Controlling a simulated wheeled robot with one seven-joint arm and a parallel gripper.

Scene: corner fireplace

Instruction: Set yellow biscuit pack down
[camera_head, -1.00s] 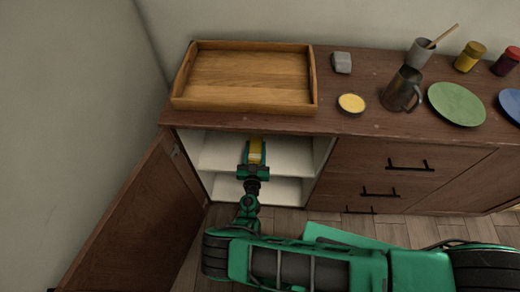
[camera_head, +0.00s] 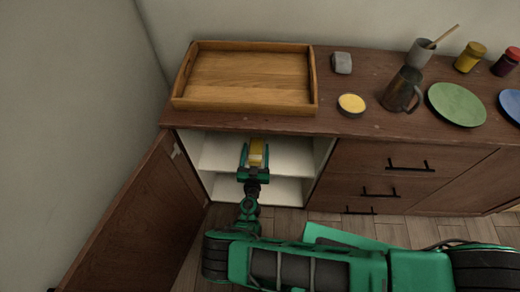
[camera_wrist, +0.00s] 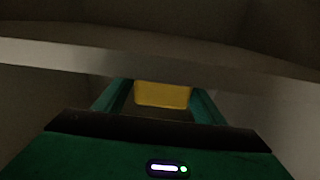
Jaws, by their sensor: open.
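The yellow biscuit pack (camera_head: 257,150) is inside the open cabinet, at the upper shelf (camera_head: 292,155). My gripper (camera_head: 255,152) reaches in from the front with its two green fingers open, one on each side of the pack. In the wrist view the pack (camera_wrist: 163,94) shows between the spread fingers (camera_wrist: 160,100), with a gap beside it. The pack's underside is hidden, so its contact with the shelf cannot be seen directly.
The cabinet door (camera_head: 135,222) stands open at the left. A lower shelf (camera_head: 285,190) lies below. The upper shelf has free room right of the pack.

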